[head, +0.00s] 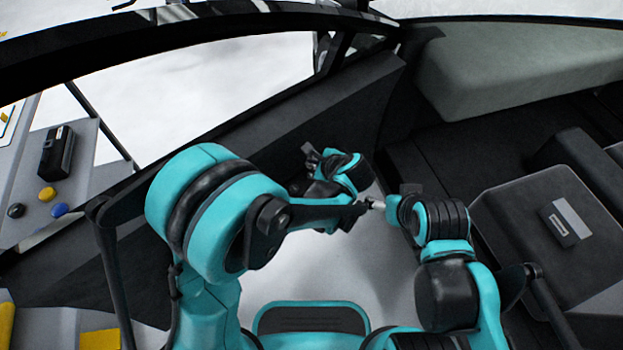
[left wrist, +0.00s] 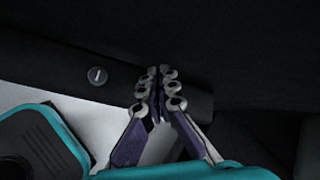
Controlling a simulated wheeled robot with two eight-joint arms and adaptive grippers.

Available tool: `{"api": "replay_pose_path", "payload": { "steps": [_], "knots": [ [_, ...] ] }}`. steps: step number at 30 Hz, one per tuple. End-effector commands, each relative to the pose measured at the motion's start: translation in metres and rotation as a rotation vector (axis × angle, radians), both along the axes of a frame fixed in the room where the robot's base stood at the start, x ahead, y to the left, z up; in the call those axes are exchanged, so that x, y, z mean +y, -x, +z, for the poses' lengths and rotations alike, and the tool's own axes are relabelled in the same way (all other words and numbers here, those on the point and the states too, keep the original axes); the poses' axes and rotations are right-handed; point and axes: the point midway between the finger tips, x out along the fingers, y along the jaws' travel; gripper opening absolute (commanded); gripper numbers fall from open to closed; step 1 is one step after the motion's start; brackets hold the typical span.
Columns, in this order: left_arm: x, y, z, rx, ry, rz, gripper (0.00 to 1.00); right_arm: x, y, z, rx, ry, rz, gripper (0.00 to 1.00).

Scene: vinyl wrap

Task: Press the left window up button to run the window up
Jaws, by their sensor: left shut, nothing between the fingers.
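My left gripper (head: 312,157) is close to the dark door panel (head: 352,105) in the head view. In the left wrist view the purple-sided left fingers (left wrist: 157,85) are shut with nothing between them, in front of a dark surface. A small round grey disc (left wrist: 97,76) with a light mark sits on a dark strip to the left of the fingertips, apart from them. I cannot tell whether it is the window up button. No window button can be made out in the head view. The side window opening (head: 215,85) shows bright; its glass position is unclear.
My right arm (head: 437,220) is bent at the right, close to my left forearm; its gripper cannot be made out. A grey bench with yellow, blue and black knobs (head: 47,194) is at the far left.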

Motion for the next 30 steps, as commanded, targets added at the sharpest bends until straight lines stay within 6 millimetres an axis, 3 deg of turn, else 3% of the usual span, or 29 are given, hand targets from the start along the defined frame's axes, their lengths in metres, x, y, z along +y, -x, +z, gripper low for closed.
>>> {"api": "replay_pose_path", "payload": {
  "steps": [1, 9, 30],
  "knots": [
    [0.0, 0.0, -0.011, 0.0, 0.0, 0.0, 0.0, 0.0, 0.0, -0.009, 0.0, 0.0, 0.0, 0.72],
    [0.0, 0.0, -0.029, 0.0, 0.0, 0.0, 0.0, 0.0, 0.0, -0.011, 0.0, 0.0, 0.0, 0.72],
    [0.0, 0.0, -0.031, 0.0, 0.0, 0.0, 0.0, 0.0, 0.0, -0.012, 0.0, 0.0, 0.0, 0.72]
  ]
}}
